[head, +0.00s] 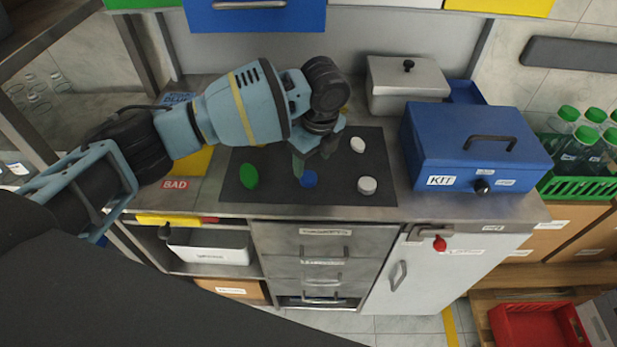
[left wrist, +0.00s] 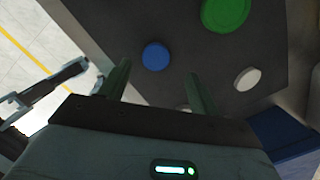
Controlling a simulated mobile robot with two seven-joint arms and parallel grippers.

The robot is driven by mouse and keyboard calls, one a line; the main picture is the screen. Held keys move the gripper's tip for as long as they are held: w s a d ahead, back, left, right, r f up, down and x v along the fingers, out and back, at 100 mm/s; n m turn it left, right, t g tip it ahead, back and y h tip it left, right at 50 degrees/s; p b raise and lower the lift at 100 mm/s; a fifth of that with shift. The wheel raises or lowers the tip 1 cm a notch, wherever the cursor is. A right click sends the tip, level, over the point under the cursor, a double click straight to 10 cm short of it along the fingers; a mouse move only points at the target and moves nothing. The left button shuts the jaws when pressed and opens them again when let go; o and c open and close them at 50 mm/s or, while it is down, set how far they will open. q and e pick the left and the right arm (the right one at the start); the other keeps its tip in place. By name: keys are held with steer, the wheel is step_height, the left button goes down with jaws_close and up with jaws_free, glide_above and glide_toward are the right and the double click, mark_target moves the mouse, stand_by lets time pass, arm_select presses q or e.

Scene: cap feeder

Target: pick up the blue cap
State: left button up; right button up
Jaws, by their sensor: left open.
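The blue cap (head: 309,178) lies on a dark mat (head: 320,195) near the front edge of the worktop. My left gripper (head: 312,160) is open and empty. It hangs over the mat, a little behind and above the blue cap in the head view. In the left wrist view the blue cap (left wrist: 155,56) shows between the two fingers (left wrist: 157,80), beyond their tips. The fingers look apart from it. My right gripper is not in view.
A green cap (head: 249,176) lies left of the blue cap; white caps (head: 367,185) (head: 357,145) lie to the right. A blue KIT box (head: 475,150) stands right of the mat. A metal container (head: 407,88) stands behind.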

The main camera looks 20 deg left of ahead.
mark_target(309, 176)
arm_select(q)
steer(key=shift+s+a+f, duration=0.1)
steer(key=shift+a+f, duration=0.1)
steer(key=shift+f, duration=1)
steer(key=shift+s+a+f, duration=0.1)
steer(key=shift+a+f, duration=0.05)
steer(key=shift+f, duration=1)
steer(key=c, duration=1.1)
